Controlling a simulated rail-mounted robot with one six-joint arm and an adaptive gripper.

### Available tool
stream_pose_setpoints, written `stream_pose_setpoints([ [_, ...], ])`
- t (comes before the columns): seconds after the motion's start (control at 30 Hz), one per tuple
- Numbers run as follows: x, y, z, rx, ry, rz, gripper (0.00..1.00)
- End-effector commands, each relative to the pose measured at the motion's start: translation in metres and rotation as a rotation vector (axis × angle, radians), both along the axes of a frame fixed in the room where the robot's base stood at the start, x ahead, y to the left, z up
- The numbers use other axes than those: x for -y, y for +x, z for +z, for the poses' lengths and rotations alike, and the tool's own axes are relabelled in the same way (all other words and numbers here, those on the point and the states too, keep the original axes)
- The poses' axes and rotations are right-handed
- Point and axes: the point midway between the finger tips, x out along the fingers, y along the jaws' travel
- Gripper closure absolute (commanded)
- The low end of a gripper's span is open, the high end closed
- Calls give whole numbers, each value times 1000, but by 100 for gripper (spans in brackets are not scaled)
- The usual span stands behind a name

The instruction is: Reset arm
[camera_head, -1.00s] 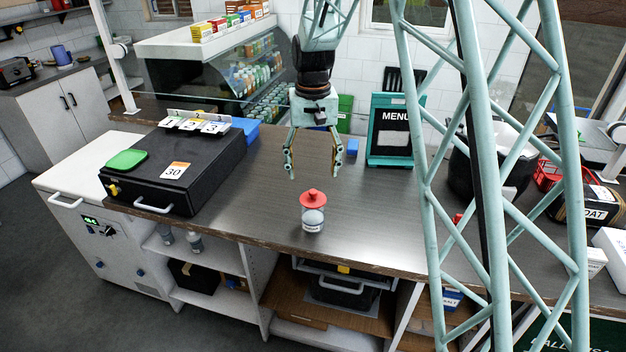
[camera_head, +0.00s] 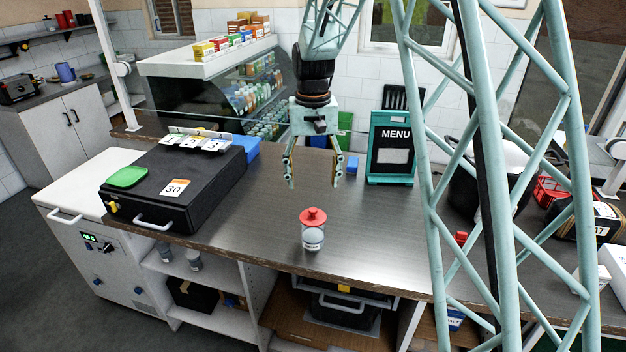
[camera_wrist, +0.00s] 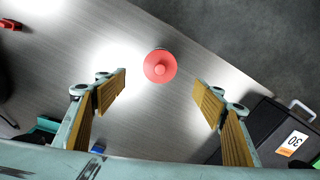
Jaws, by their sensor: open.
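My gripper (camera_head: 313,184) hangs above the counter with its two fingers spread wide and nothing between them. In the wrist view my gripper (camera_wrist: 163,95) shows both yellow-padded fingers apart. A small jar with a red lid (camera_head: 313,218) and a white label stands upright on the counter, in front of and below my gripper, apart from it. In the wrist view the red lid (camera_wrist: 160,66) shows from above, beyond the fingertips.
A black box numbered 30 (camera_head: 170,190) stands left. A menu board (camera_head: 391,148) stands behind right, near a small blue block (camera_head: 352,165). A glass display case (camera_head: 235,85) is at the back.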

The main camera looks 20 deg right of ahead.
Motion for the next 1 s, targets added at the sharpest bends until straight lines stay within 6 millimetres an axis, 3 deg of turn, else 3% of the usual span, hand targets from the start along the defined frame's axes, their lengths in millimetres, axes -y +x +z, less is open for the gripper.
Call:
stream_pose_setpoints([
  [0.47,0,-10,11,10,0,4,37],
  [1.0,0,-74,69,64,-1,30,37],
])
